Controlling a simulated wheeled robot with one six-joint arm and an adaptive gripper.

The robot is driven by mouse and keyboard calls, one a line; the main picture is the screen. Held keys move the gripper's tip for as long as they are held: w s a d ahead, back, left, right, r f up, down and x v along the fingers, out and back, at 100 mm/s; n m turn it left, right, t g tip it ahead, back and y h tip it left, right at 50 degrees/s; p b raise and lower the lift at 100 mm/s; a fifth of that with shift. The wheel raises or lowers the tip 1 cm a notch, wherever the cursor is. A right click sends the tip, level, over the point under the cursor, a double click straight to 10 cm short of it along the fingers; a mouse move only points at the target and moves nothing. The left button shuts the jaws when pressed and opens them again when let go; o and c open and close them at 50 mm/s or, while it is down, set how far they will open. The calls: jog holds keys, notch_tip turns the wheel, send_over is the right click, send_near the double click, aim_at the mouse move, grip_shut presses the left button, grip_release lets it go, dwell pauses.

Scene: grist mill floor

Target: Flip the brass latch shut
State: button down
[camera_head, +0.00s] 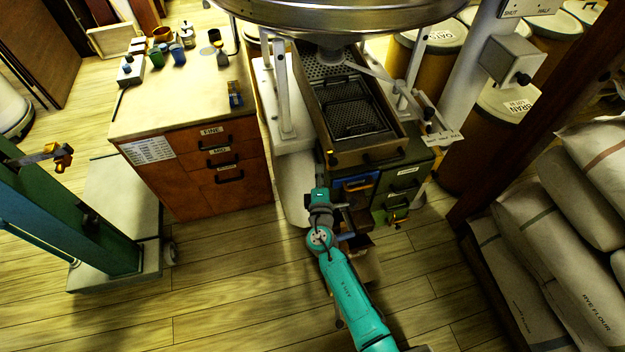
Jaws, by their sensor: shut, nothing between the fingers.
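My teal arm reaches up from the bottom of the view.
A green drawer unit (403,180) with a brass-yellow fitting (397,216) stands under the box. A wooden bench with drawers (222,160) is to the left. Flour sacks (555,245) are stacked at the right. The floor (235,275) at front left is clear.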

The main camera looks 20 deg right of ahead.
jog(key=shift+d+r, duration=0.1)
jog(key=shift+d, duration=0.65)
